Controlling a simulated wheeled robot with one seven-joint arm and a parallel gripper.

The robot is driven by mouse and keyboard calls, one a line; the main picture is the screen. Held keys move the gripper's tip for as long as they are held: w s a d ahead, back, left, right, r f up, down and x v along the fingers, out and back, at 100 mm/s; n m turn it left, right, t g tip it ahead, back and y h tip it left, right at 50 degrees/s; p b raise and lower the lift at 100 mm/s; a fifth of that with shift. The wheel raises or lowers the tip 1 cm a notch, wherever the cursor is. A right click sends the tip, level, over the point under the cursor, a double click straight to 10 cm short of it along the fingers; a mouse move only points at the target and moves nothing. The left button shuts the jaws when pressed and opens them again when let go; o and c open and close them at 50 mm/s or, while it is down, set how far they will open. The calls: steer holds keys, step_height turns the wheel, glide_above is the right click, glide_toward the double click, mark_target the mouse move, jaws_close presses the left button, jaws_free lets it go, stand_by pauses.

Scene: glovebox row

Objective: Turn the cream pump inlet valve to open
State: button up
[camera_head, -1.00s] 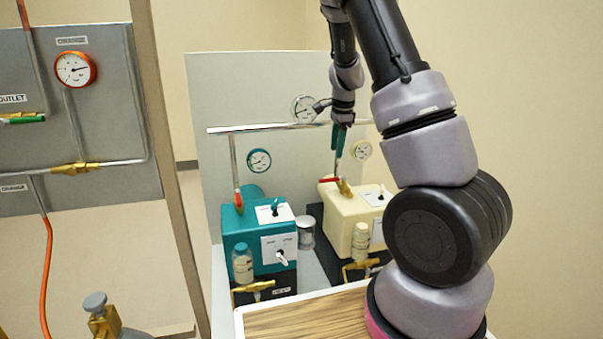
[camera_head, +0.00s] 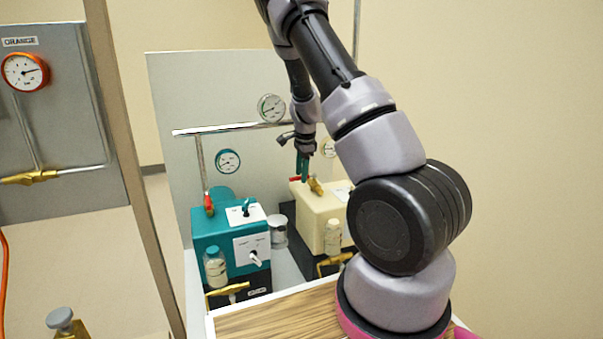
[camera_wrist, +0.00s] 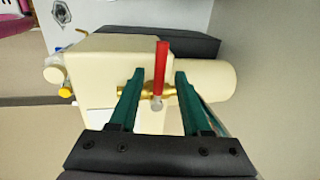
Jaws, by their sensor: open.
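The cream pump (camera_head: 316,214) stands on the bench at the right, partly behind my arm. Its inlet valve shows in the wrist view as a brass body (camera_wrist: 150,90) with a red lever handle (camera_wrist: 161,68). My gripper (camera_wrist: 154,85) is open, with a green finger on each side of the valve. The red handle stands between the fingertips and extends past them, and no contact with it is clear. In the head view my gripper (camera_head: 302,168) is just above the cream pump's top, with the red handle (camera_head: 295,179) beside it.
A teal pump (camera_head: 222,238) with its own red-handled valve (camera_head: 209,205) stands to the left. A horizontal pipe (camera_head: 230,128) and gauges (camera_head: 271,108) are behind. A steel cup (camera_head: 278,230) sits between the pumps. A wooden board (camera_head: 280,318) is in front.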

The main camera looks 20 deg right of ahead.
jaws_close()
stand_by(1.4)
